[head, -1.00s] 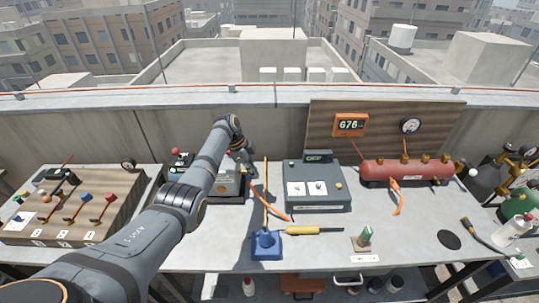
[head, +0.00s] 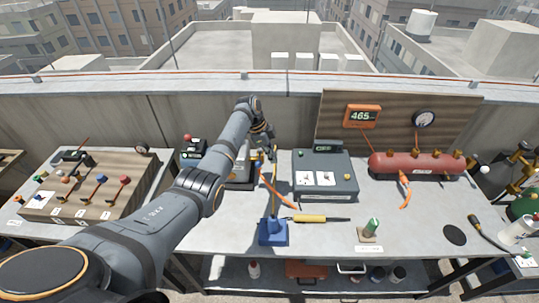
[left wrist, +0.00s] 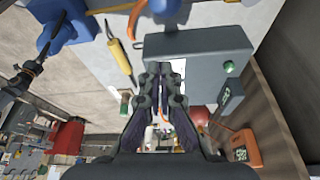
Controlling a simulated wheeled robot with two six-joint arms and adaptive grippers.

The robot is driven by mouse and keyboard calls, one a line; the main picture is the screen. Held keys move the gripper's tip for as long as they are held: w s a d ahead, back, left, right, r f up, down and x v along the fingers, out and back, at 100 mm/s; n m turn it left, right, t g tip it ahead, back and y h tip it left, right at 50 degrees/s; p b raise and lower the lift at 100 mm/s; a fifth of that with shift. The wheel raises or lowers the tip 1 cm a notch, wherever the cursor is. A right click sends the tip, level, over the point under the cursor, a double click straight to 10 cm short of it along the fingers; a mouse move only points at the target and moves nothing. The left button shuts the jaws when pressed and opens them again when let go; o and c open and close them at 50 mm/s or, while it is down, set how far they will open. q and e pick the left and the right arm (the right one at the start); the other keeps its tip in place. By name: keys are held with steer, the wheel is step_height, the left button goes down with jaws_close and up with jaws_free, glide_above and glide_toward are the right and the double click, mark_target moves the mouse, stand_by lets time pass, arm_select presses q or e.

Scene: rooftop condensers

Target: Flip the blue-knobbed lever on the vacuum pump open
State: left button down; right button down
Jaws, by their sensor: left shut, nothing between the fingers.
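In the left wrist view a round blue knob (left wrist: 165,6) shows at the top edge, cut off by the frame. My left gripper (head: 270,150) is at the pump's right side, close to the grey control box. In the left wrist view its fingers (left wrist: 161,75) are together and empty, apart from the blue knob.
A red tank (head: 415,163) and orange display (head: 362,116) are to the right. A wooden lever board (head: 85,205) is left.

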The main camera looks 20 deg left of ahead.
arm_select(q)
steer(key=b+v, duration=0.2)
steer(key=v, duration=0.6)
steer(key=shift+a, duration=0.2)
